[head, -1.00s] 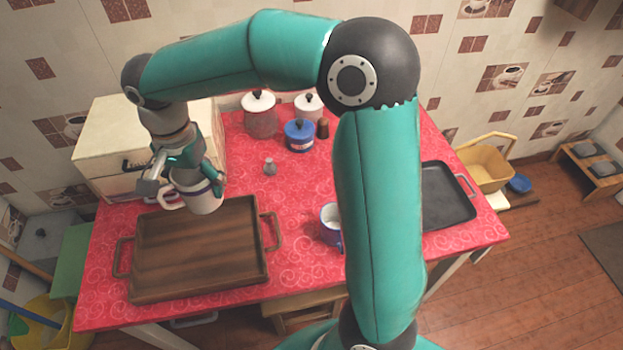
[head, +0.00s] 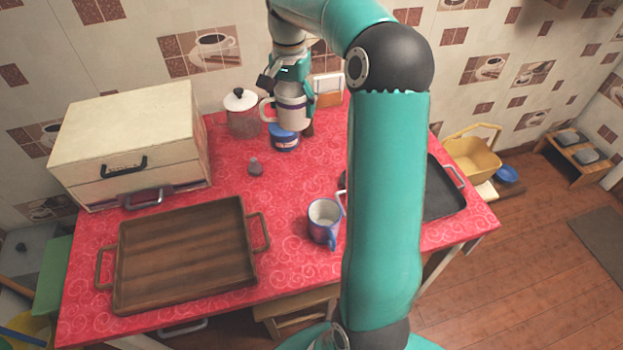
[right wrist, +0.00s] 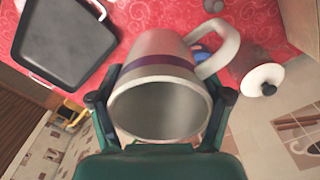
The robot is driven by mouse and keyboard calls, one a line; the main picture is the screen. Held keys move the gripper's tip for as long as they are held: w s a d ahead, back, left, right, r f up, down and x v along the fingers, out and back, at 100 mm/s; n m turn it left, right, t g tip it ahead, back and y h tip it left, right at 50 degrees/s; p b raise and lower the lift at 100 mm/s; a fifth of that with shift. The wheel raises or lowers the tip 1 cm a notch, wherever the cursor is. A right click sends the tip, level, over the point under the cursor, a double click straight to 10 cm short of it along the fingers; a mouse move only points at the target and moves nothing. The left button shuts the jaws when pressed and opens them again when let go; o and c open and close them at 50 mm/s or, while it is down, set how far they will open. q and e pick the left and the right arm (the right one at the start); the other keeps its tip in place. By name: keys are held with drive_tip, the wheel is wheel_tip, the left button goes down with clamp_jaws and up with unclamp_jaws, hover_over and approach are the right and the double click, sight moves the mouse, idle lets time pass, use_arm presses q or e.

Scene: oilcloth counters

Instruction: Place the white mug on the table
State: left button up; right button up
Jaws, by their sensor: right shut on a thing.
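The white mug (head: 292,106) with a dark band is held in the air by my right gripper (head: 290,84), over the back part of the red table. In the right wrist view the mug (right wrist: 162,82) sits between the two fingers of my right gripper (right wrist: 160,105), its open mouth facing the camera and its handle at the upper right. The table (head: 215,290) has a red patterned oilcloth. The mug overlaps a blue pot in the head view; I cannot tell its exact height. My left gripper is not in view.
A wooden tray (head: 185,255) lies at the front left, and a cream drawer box (head: 130,140) stands behind it. A blue mug (head: 322,222), a small shaker (head: 255,166), a white-lidded canister (head: 241,112), the blue pot (head: 284,141) and a dark pan (head: 443,195) also stand there. The table's centre is mostly clear.

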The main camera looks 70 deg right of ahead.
drive_tip(key=shift+m, duration=0.5)
drive_tip(key=s+d+f, duration=0.2)
drive_tip(key=s, duration=0.1)
drive_tip(key=shift+s+d, duration=0.15)
drive_tip(key=shift+d, duration=0.05)
drive_tip(key=shift+f, duration=9.55)
drive_tip(key=shift+f, duration=0.2)
drive_tip(key=o, duration=1.5)
drive_tip(key=shift+r, duration=0.1)
wheel_tip(320, 180, up, 12)
